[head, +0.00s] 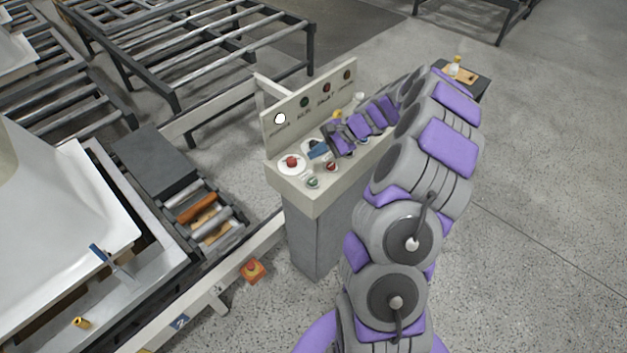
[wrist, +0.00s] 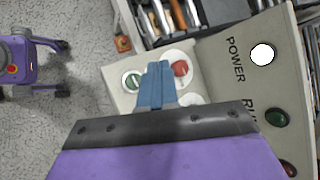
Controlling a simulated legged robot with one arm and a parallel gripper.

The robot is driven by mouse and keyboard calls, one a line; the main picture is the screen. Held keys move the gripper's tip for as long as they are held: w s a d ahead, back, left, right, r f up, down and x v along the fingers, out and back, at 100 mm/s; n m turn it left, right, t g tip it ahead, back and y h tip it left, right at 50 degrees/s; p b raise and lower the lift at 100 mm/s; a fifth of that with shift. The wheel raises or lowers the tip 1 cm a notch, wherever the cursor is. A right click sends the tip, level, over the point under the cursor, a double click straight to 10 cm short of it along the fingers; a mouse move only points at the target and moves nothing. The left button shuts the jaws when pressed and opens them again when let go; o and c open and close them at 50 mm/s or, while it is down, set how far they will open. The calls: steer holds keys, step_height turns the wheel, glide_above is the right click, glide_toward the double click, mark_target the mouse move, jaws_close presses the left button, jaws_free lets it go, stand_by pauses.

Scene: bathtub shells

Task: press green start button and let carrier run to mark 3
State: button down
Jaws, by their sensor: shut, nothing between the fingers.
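The green start button (head: 313,181) sits at the front corner of the control console (head: 300,195). It also shows in the wrist view (wrist: 132,80), in a white ring just left of my fingertips. My gripper (head: 317,150) is shut and empty, its blue fingers over the console top; the wrist view shows the fingers (wrist: 158,75) between the green button and a red button (wrist: 180,68). Contact with the panel cannot be told. A white tub shell (head: 60,220) lies at left on what looks like the carrier.
The console's upright panel has a lit white POWER lamp (head: 280,119) and a dark green RUN lamp (head: 304,102). A large red button (head: 291,161) and a smaller red one (head: 330,166) are near my fingers. A red-and-yellow box (head: 252,270) is beside the conveyor.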

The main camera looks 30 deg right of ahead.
mark_target(316, 180)
step_height(316, 180, down, 8)
steer(key=b, duration=0.4)
steer(key=shift+a+b, duration=0.1)
steer(key=shift+b, duration=0.3)
steer(key=shift+f, duration=0.4)
